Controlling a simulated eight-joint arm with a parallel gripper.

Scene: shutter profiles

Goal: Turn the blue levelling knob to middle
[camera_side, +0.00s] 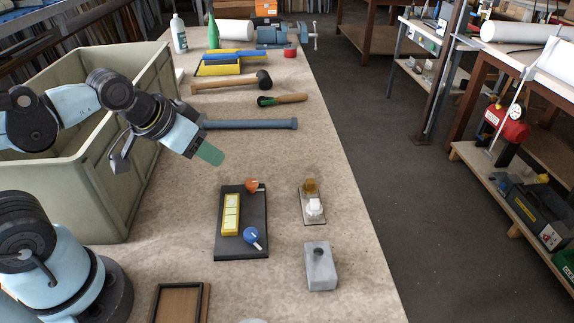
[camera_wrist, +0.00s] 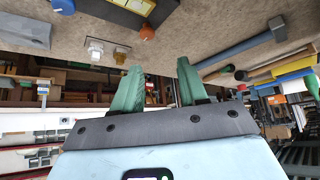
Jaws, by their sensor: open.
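The blue levelling knob (camera_side: 250,234) sits on the near right part of a dark panel (camera_side: 232,250) on the bench. A white mark on it points toward the lower right in the side view. The knob also shows at the top left edge of the wrist view (camera_wrist: 63,5), partly cut off. My gripper (camera_side: 211,153) is above the bench, behind and left of the panel, clear of the knob. In the wrist view its two green fingers (camera_wrist: 158,88) are apart with nothing between them.
The panel also holds an orange knob (camera_side: 252,185) and a yellow strip (camera_side: 231,214). Right of it are a small plate with a white switch (camera_side: 314,208) and a grey block (camera_side: 320,267). A blue bar (camera_side: 250,124) lies behind; a large bin (camera_side: 95,185) stands left.

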